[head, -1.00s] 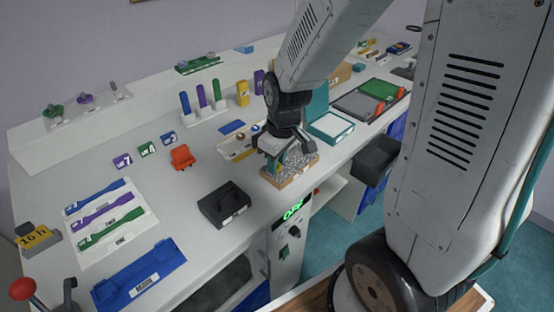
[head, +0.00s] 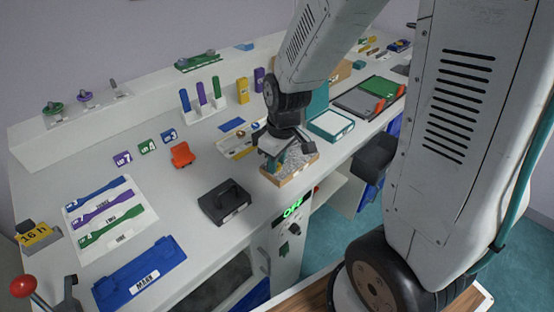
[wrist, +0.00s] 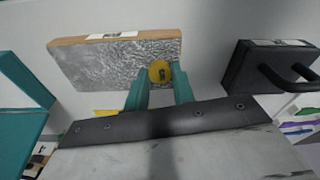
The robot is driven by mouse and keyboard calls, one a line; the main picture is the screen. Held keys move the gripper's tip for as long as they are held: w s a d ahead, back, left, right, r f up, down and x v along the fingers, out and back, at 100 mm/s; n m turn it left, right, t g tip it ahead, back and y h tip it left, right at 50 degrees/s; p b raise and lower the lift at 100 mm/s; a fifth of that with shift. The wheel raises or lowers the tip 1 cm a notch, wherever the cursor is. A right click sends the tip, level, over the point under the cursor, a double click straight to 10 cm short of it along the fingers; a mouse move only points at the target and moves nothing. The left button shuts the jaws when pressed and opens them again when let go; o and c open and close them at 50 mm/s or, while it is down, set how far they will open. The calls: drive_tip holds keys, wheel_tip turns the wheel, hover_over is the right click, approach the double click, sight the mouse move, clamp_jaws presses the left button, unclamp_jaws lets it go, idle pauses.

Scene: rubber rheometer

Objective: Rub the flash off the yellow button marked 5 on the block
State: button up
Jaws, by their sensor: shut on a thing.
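The block (head: 298,168) has a rough silvery grey top and a tan wooden edge, and lies near the front edge of the bench. In the wrist view the block (wrist: 105,65) fills the upper left. The yellow button (wrist: 159,72) with a dark 5-like mark is between the teal fingers of my gripper (wrist: 160,88). My gripper is shut on it, at the block's near right part in the wrist view. In the head view my gripper (head: 272,163) is at the block's left part and hides the button. I cannot tell whether the button touches the rough surface.
A black handled box (head: 225,203) stands left of the block; it also shows in the wrist view (wrist: 270,65). A teal-rimmed open box (head: 331,125) stands to the right. A tray with small parts (head: 238,146) lies behind.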

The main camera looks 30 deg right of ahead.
idle(0.4)
drive_tip(key=o, duration=0.9)
drive_tip(key=shift+o, duration=0.2)
drive_tip(key=shift+f, duration=0.1)
drive_tip(key=shift+r, duration=0.3)
drive_tip(key=c, duration=1)
drive_tip(key=shift+c, duration=0.2)
